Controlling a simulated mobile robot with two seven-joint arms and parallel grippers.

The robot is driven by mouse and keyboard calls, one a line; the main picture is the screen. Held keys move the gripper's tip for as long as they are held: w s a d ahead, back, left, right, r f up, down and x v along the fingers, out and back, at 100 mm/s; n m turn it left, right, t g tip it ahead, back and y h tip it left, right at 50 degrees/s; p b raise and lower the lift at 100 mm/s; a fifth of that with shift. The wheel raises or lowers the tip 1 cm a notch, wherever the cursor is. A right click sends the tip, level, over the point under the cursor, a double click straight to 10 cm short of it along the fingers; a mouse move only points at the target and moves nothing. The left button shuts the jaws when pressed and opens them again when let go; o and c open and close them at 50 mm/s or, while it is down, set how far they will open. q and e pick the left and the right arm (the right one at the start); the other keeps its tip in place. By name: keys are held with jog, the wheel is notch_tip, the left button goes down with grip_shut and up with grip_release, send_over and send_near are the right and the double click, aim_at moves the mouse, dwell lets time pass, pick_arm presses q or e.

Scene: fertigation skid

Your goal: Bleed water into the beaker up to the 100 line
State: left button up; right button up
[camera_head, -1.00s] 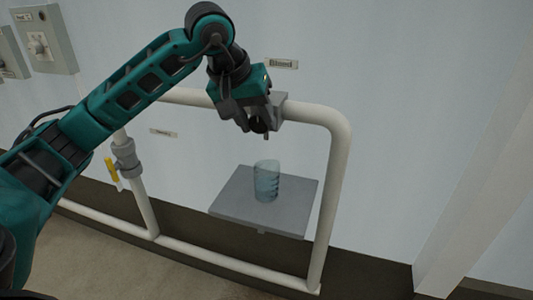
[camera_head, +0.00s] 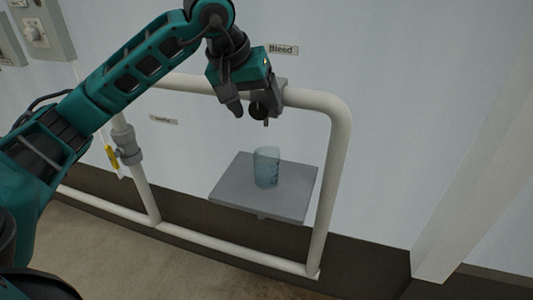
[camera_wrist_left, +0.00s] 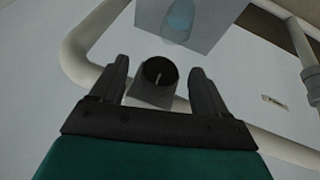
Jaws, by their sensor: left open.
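The beaker (camera_head: 266,168) is clear, tinted blue in its lower part, and stands upright on a grey shelf (camera_head: 228,194). Its marks and water level are too small to read. A black round knob (camera_head: 258,109) sits on the grey bleed valve (camera_head: 274,98) on the white pipe, above the beaker. My left gripper (camera_wrist_left: 162,80) is open. In the left wrist view its fingers lie either side of the knob (camera_wrist_left: 159,72), with visible gaps. The beaker also shows beyond it (camera_wrist_left: 179,20). My right gripper is out of view.
A white pipe (camera_head: 340,150) loops around the shelf's right side. A yellow-handled valve (camera_head: 112,157) sits on the vertical pipe at left. A "Bleed" label (camera_head: 282,49) is on the wall above. A grey control box (camera_head: 38,30) hangs upper left.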

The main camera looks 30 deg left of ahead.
pick_arm(q)
jog(key=p+v, duration=0.2)
jog(key=v, duration=1)
jog(key=shift+r, duration=0.2)
